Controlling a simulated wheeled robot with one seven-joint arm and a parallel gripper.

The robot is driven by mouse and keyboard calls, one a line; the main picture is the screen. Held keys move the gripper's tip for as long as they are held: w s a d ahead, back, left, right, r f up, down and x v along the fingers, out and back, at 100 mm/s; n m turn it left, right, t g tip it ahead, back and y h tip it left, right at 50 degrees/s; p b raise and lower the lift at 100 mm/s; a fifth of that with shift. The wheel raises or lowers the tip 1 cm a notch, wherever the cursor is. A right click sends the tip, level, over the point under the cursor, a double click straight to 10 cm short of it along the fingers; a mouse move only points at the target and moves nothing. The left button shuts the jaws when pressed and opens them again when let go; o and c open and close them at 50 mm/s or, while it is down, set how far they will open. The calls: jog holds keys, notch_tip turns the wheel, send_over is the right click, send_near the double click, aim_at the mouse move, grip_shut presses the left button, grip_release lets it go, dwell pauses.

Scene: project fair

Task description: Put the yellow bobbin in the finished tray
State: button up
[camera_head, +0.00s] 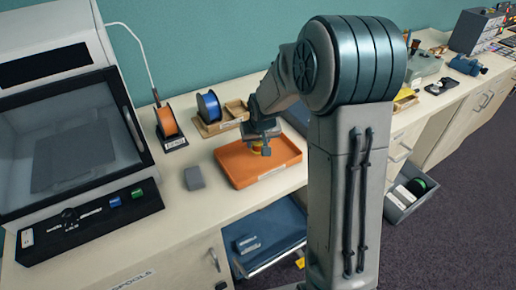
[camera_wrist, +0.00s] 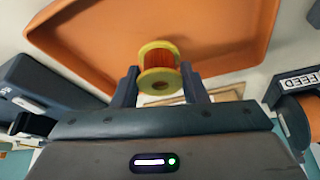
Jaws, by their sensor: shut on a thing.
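The yellow bobbin (camera_wrist: 158,48) has yellow flanges and orange-red winding. It sits between the two fingers of my gripper (camera_wrist: 160,86), which is shut on it. In the head view my gripper (camera_head: 262,148) is over the orange tray (camera_head: 238,178), with a bit of the yellow bobbin (camera_head: 256,149) showing below it. The orange tray has a pale label on its front wall, too small to read. The tray also fills the upper part of the wrist view (camera_wrist: 100,40). I cannot tell whether the bobbin touches the tray floor.
A grey block (camera_head: 194,178) lies left of the tray. An orange spool (camera_head: 167,122) and a blue spool (camera_head: 208,106) stand behind, near a wooden divided box (camera_head: 236,110). A blue-lined drawer (camera_head: 275,228) is open below. Another drawer (camera_head: 398,204) with a green spool is open at right.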

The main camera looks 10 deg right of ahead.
aim_at(258, 158)
jog(key=shift+f, duration=1.75)
jog(key=shift+f, duration=0.15)
jog(key=o, duration=0.9)
jog(key=shift+o, duration=0.2)
